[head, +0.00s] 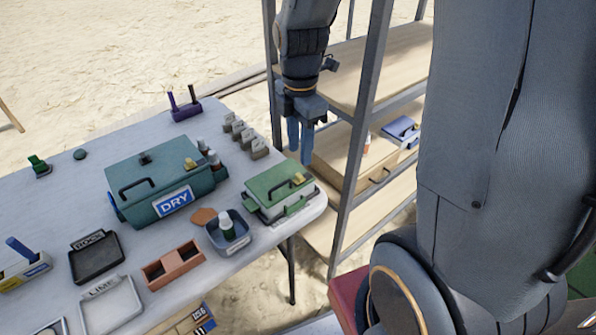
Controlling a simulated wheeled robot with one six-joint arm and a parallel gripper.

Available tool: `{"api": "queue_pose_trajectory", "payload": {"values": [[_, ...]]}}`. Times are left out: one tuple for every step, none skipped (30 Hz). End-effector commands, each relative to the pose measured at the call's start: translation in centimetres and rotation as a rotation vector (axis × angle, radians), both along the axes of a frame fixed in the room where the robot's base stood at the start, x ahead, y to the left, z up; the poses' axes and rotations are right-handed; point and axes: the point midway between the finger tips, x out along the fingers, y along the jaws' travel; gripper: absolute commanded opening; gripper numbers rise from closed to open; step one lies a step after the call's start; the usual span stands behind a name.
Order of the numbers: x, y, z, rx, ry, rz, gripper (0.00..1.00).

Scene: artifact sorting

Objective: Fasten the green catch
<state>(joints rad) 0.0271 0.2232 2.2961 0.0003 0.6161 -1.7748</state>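A small green-lidded box (281,186) sits near the right end of the table.
A larger teal box (140,176) marked DRY stands left of the green box. A blue tray (219,240) with a bottle sits in front. Several grey clip-like pieces (259,149) stand behind. A metal shelf rack (367,105) rises close on the right.

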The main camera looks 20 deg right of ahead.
Motion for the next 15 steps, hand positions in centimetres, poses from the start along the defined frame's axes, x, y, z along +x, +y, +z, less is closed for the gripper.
{"api": "queue_pose_trajectory", "payload": {"values": [[0.3, 0.0, -0.2, -0.001, 0.002, 0.048, 0.34], [0.4, -0.1, -0.2, 0.000, 0.003, 0.073, 0.34], [0.5, -0.1, -0.3, 0.000, 0.004, 0.099, 0.34], [0.6, -0.1, -0.3, -0.001, 0.005, 0.113, 0.34], [0.6, -0.1, -0.4, -0.001, 0.006, 0.125, 0.34], [0.6, -0.1, -0.6, 0.000, 0.007, 0.133, 0.34], [0.6, -0.1, -0.8, 0.000, 0.008, 0.137, 0.34], [0.6, -0.1, -1.1, 0.001, 0.009, 0.140, 0.34], [0.6, -0.1, -1.5, 0.000, 0.010, 0.140, 0.34], [0.6, -0.1, -1.9, 0.001, 0.009, 0.140, 0.34], [0.5, -0.1, -2.4, 0.000, 0.011, 0.140, 0.34], [0.5, -0.1, -3.0, 0.000, 0.010, 0.139, 0.34], [0.5, -0.1, -3.4, 0.000, 0.010, 0.139, 0.34], [0.5, -0.1, -3.9, 0.001, 0.012, 0.139, 0.34], [0.5, -0.1, -4.5, 0.001, 0.009, 0.139, 0.34]]}}
